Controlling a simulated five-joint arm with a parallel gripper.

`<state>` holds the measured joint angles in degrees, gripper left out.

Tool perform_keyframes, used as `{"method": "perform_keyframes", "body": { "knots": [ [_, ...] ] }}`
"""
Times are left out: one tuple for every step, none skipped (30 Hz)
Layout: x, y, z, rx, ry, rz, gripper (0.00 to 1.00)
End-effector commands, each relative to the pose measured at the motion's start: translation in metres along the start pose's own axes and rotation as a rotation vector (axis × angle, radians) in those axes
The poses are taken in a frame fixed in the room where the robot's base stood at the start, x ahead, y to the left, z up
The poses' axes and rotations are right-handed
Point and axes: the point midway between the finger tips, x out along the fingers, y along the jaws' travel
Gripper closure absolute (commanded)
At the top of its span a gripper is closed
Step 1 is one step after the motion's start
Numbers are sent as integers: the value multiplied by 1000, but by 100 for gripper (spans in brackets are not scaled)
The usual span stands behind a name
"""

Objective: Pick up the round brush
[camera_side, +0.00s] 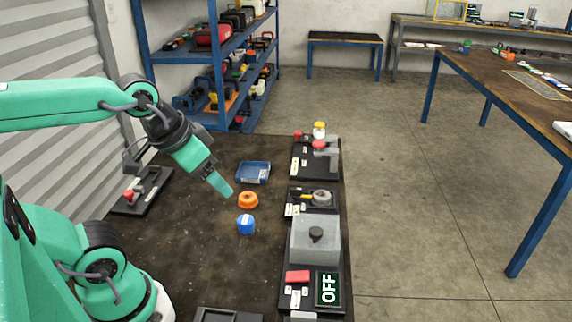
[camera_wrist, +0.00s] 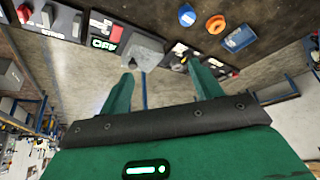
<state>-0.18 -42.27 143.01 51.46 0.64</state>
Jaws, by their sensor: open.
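No thing shows clear bristles, so I cannot tell for sure which is the round brush. Two small round things stand on the dark table (camera_side: 190,255): an orange ring-like one (camera_side: 248,199) and a blue one (camera_side: 246,224) just in front of it. In the wrist view the blue one (camera_wrist: 187,15) and the orange one (camera_wrist: 215,24) lie near the top edge. My gripper (camera_side: 222,186) is tilted down, above and left of the orange thing in the side view. In the wrist view my gripper (camera_wrist: 163,85) has its two green fingers apart with nothing between them.
A blue tray (camera_side: 253,172) lies behind the orange thing. Along the table's right side stand a grey box with a dark knob (camera_side: 316,240), an OFF display (camera_side: 328,289) and a red block (camera_side: 297,277). The table's left middle is clear.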

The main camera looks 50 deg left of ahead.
Motion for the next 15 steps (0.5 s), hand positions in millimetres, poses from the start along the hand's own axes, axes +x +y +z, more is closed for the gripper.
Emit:
{"method": "perform_keyframes", "body": {
  "knots": [
    [2, -1, -1, 5, -7, -2, 36],
    [3, -1, -2, 9, -13, -3, 36],
    [5, -2, -4, 18, -20, -4, 36],
    [7, -3, -5, 26, -28, -5, 36],
    [10, -4, -6, 34, -36, -6, 36],
    [13, -5, -8, 48, -48, -8, 36],
    [16, -6, -9, 58, -57, -9, 36],
    [19, -8, -11, 70, -68, -10, 36],
    [23, -10, -14, 86, -82, -11, 36],
    [27, -12, -15, 99, -94, -11, 36],
    [31, -13, -17, 113, -107, -11, 36],
    [37, -15, -19, 131, -124, -11, 36],
    [41, -17, -21, 145, -136, -11, 36],
    [45, -19, -22, 160, -148, -10, 36],
    [51, -22, -24, 178, -165, -8, 36]
  ]
}}
